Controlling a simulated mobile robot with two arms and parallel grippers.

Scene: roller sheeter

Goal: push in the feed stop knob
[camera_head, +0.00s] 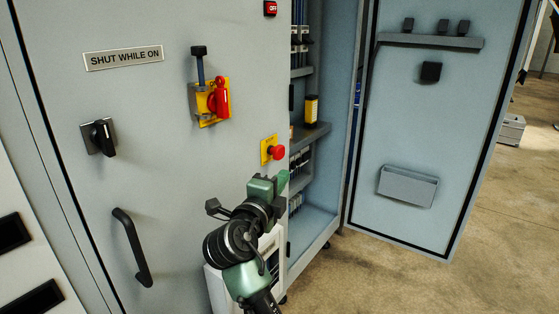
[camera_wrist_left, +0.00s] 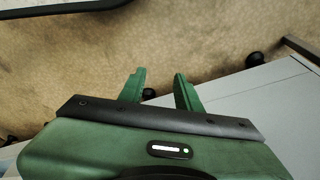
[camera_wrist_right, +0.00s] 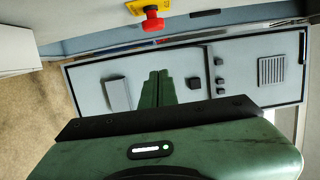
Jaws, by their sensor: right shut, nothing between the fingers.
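The feed stop knob (camera_head: 277,153), a red mushroom knob on a small yellow plate, sits on the grey cabinet front near its right edge. The right wrist view shows the knob (camera_wrist_right: 152,23) at the top, standing out from its plate. My right gripper (camera_head: 283,180) is shut and empty, just below the knob in the head view and apart from it. Its two closed fingers (camera_wrist_right: 158,76) also show in the right wrist view. My left gripper (camera_wrist_left: 159,78) is open and empty above the floor, seen only in the left wrist view.
A red handle on a yellow plate (camera_head: 218,100), a black rotary switch (camera_head: 101,137) and a black pull handle (camera_head: 132,247) stick out from the cabinet front. The open cabinet door (camera_head: 440,125) stands to the right. Brown floor (camera_head: 400,270) is clear below it.

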